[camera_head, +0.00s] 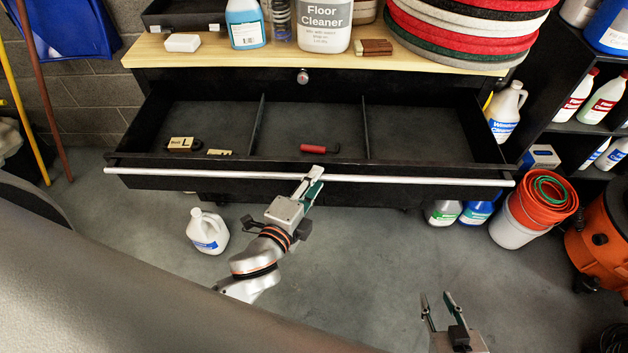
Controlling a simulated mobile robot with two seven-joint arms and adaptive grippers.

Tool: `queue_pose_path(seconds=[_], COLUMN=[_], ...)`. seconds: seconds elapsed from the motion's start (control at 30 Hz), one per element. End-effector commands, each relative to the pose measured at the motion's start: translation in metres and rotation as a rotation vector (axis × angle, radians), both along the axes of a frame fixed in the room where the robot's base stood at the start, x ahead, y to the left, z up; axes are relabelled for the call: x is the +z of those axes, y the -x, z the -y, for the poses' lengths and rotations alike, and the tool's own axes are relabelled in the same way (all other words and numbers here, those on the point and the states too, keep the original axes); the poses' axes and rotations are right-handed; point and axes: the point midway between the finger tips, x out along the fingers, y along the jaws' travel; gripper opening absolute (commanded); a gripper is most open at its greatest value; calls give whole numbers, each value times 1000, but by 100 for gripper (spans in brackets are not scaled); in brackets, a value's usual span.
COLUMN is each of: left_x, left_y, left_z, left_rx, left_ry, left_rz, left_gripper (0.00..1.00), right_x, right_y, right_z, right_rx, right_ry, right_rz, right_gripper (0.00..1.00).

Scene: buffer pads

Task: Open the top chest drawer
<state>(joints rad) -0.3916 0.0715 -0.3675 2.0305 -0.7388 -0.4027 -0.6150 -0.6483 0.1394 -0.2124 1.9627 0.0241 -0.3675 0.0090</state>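The top chest drawer (413,133) is pulled well out of the black chest. Its inside shows three compartments. A long pale handle bar (220,175) runs across its front. My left gripper (313,180) is at the middle of this bar, with its fingers close together and shut on it; the bar partly hides behind the fingers. My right gripper (440,305) is open and empty, low at the right of the view, apart from the chest.
A red-handled item (319,149) and a labelled block (181,144) lie in the drawer. Bottles, including floor cleaner (324,20), and stacked pads (460,35) stand on the wooden top (240,56). A white jug (207,231) and orange buckets (540,200) stand on the floor.

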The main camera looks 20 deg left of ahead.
Motion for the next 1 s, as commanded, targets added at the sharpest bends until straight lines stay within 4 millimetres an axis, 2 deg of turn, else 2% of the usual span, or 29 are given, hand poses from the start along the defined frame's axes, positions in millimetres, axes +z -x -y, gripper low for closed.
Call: queue_pose_path(seconds=[0.33,0.47,1.0], left_x=[0,1,17], left_y=[1,9,95], left_z=[0,-1,-11], left_rx=[-1,-1,1], left_ry=[0,0,2], left_rz=[1,-1,-2], left_gripper=[28,28,28], right_x=[-2,-1,-1], right_y=[2,1,1], right_z=[2,1,0], right_rx=[1,1,0], right_ry=[4,4,1], right_rz=[-4,-3,-2], right_gripper=[32,32,32])
